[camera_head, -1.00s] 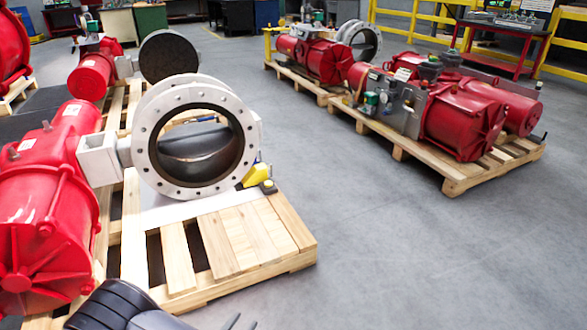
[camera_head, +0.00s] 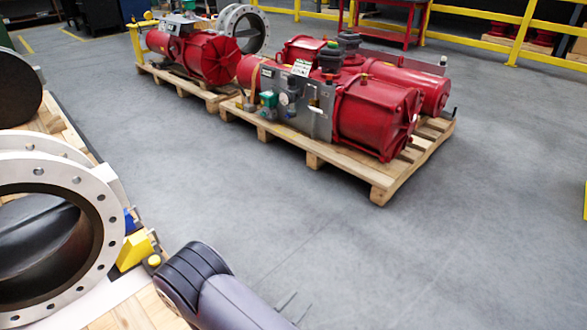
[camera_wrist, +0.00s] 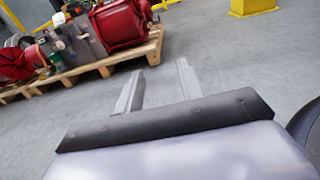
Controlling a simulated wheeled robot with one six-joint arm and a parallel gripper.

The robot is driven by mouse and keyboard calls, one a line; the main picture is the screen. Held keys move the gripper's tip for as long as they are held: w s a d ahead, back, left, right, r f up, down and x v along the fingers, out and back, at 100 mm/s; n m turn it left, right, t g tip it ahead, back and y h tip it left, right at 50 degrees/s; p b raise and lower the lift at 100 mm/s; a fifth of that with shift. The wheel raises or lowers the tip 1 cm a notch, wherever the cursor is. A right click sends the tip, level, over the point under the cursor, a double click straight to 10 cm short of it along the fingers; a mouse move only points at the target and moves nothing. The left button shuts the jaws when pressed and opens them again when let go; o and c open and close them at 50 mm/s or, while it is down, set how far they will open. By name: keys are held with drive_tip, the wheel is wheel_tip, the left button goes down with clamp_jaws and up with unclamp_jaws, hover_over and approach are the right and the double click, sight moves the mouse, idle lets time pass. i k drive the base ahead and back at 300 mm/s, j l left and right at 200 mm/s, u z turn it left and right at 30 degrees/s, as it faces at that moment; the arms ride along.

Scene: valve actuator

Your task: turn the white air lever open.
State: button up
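A red valve actuator (camera_head: 375,112) lies on a wooden pallet in the middle of the head view. A grey control panel (camera_head: 316,108) with gauges and small fittings is on its near side. The same panel shows at the upper left of the wrist view (camera_wrist: 82,38). My gripper (camera_wrist: 160,80) is open and empty, its two fingers apart over bare floor. In the head view its thin fingertips (camera_head: 288,306) show at the bottom, well short of the actuator's pallet.
The actuator's pallet (camera_head: 382,190) has open grey floor (camera_head: 430,250) in front and to the right. A large white-rimmed valve (camera_head: 112,235) stands close at the left. Another red actuator (camera_head: 195,58) is on a pallet behind. A yellow railing (camera_head: 480,20) runs along the back.

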sight(309, 105)
drive_tip(key=i+z, duration=0.2)
drive_tip(key=i, duration=3.35)
drive_tip(key=j+u, duration=0.05)
